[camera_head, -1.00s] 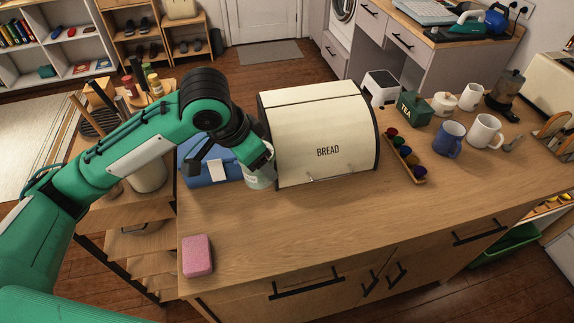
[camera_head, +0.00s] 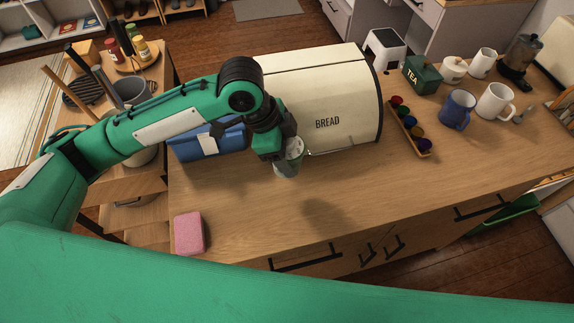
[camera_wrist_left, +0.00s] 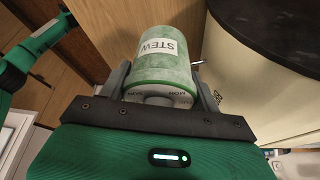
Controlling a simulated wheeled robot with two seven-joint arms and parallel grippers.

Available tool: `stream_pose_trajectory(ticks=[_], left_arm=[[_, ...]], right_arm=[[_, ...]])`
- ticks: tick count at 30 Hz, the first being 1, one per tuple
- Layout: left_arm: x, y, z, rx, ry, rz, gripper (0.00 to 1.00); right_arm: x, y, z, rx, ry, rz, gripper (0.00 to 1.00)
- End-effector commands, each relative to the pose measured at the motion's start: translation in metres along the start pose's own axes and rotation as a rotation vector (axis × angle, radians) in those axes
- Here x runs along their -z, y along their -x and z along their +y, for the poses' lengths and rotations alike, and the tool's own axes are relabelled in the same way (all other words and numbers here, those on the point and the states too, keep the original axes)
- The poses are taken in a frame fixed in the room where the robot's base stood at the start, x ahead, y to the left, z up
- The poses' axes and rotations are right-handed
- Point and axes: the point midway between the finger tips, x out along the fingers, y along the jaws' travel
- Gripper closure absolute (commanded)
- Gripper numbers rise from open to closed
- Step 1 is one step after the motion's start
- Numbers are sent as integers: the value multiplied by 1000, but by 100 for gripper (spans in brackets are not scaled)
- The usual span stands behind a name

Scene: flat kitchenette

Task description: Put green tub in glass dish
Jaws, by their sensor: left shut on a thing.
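My left gripper (camera_head: 281,155) is shut on a pale green tub (camera_head: 289,164) in front of the bread bin. In the left wrist view the tub (camera_wrist_left: 160,66) sits between the two fingers and bears a label reading "STEW". A shadow on the counter below and to the right suggests it is held above the surface. I cannot make out a glass dish in these frames. My right gripper is not in view.
The cream bread bin (camera_head: 322,97) stands just behind the tub. A blue box (camera_head: 222,143) is to the left, a pink sponge (camera_head: 189,233) at the front left. A pod rack (camera_head: 411,128) and mugs (camera_head: 457,110) stand right. The counter's middle front is clear.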

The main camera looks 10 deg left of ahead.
Motion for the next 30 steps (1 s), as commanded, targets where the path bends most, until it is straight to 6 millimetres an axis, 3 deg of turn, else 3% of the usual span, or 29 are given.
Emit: stream_pose_trajectory(ticks=[17, 28, 29, 30], left_arm=[[-26, -62, 0, 0, 1, 1, 68], [-28, -67, 0, 2, 0, 1, 68], [-28, -67, 0, 2, 0, 0, 32], [-28, -67, 0, 2, 0, 0, 24]], right_arm=[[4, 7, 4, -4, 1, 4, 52], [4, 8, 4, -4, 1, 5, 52], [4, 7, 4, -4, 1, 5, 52], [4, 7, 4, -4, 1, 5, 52]])
